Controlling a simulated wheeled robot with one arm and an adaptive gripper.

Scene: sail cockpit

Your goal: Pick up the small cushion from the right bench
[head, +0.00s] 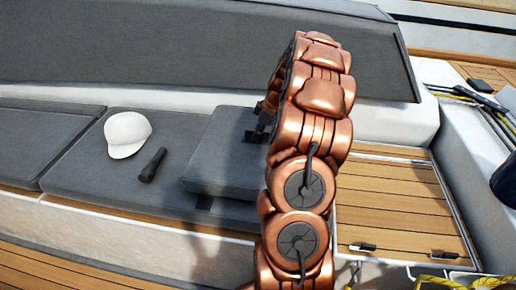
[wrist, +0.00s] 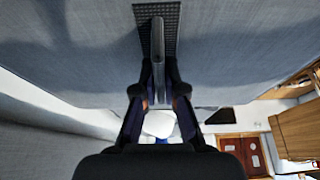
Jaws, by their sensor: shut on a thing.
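The small cushion (head: 222,150) is a grey square pad lying on the grey-padded bench (head: 95,178), tilted up slightly. My gripper (head: 258,128) is at the cushion's right side, partly hidden behind my copper arm. In the wrist view, the cushion's grey face (wrist: 75,50) fills the upper part. My gripper (wrist: 158,88) is shut on a narrow grey grip piece (wrist: 158,45) that stands out from a dark textured patch on the cushion. The cushion's right end is hidden by my arm in the head view.
A white cap (head: 127,134) and a black torch (head: 152,165) lie on the bench left of the cushion. A grey backrest (head: 190,45) rises behind. A slatted wooden panel (head: 395,205) is at right, with ropes and rails beyond it.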

